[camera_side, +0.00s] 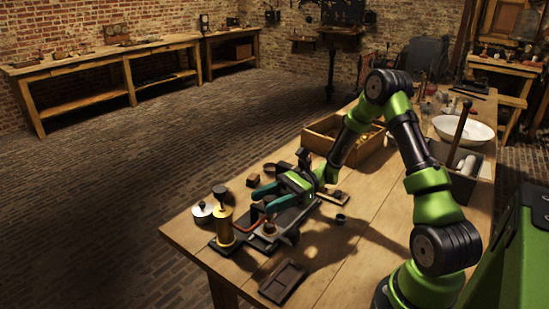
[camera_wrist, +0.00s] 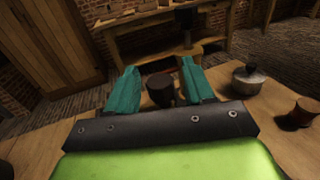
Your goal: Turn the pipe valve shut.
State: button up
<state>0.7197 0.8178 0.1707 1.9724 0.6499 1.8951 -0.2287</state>
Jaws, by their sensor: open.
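A copper-coloured pipe (camera_side: 254,224) runs beside an upright brass cylinder (camera_side: 224,222) near the table's front left corner. A small brass fitting (camera_side: 269,228), perhaps part of the valve, sits at the pipe's right end. I cannot make out a valve handle or its position. My gripper (camera_side: 259,202), with teal fingers, is open above and behind the pipe. In the wrist view my gripper (camera_wrist: 159,66) has its fingers spread, with a dark brown round piece (camera_wrist: 160,88) showing between them. I cannot tell whether they touch it.
A lidded metal pot (camera_side: 202,212) stands left of the brass cylinder and shows in the wrist view (camera_wrist: 248,79). A flat dark tray (camera_side: 283,281) lies at the table's front. A wooden box (camera_side: 320,140) and white bowl (camera_side: 464,128) stand farther back. Bare table lies right of the tray.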

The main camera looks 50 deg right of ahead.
jog(key=shift+r, duration=0.35)
notch_tip(320, 180, up, 3)
jog(key=s+r, duration=0.1)
jog(key=s, duration=1.5)
jog(key=shift+a+r, duration=0.15)
jog(key=shift+a, duration=0.15)
jog(key=m+t+h, duration=0.3)
jog(key=m+t, duration=0.1)
jog(key=t, duration=0.2)
send_near(269, 198)
jog(key=x, duration=0.6)
jog(key=f+x, duration=0.1)
jog(key=x, duration=0.3)
jog(key=shift+a, duration=0.1)
